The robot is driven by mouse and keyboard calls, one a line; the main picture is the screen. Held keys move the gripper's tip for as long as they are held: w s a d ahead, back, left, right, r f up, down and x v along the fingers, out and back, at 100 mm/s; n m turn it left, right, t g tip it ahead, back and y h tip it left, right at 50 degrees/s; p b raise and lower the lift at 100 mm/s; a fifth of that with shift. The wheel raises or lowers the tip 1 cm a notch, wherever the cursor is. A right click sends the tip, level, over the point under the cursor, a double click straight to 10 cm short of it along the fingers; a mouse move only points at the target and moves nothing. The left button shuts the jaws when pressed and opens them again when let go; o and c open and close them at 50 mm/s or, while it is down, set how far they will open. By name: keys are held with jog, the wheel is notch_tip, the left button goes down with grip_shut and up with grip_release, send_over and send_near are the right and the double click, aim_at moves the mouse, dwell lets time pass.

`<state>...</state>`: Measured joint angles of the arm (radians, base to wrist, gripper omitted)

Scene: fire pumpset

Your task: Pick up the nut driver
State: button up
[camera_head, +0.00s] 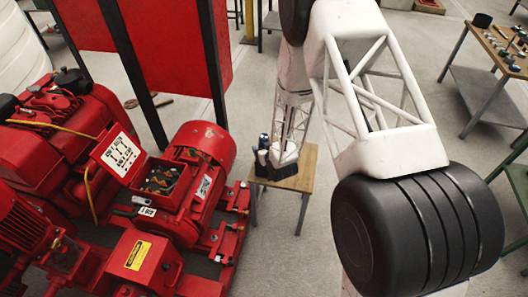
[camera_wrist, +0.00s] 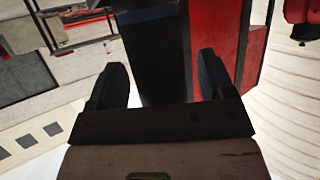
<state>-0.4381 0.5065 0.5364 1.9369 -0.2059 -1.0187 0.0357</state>
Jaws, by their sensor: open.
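I cannot make out a nut driver for certain in either view. In the wrist view my gripper (camera_wrist: 161,68) has its two dark fingers apart. A wide dark upright shape (camera_wrist: 152,45) shows between and beyond them; I cannot tell how far off it is, and no held tool is visible. In the head view the end of my arm reaches down at a small wooden table (camera_head: 308,161), where white, blue and dark shapes crowd together. I cannot separate the gripper from things on the table there.
A red pumpset (camera_head: 200,150) with an open tray of small parts (camera_head: 165,181) fills the left. A red panel (camera_head: 172,50) on dark posts stands behind. A workbench (camera_head: 498,48) with several items is at the far right. Grey floor (camera_head: 400,105) is open between.

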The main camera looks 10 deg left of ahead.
aim_at(264, 137)
jog(key=shift+w+a, duration=0.1)
jog(key=shift+w, duration=0.05)
dwell(0.5)
jog(key=c, duration=1.1)
jog(key=shift+r, duration=0.1)
jog(key=shift+r, duration=4.9)
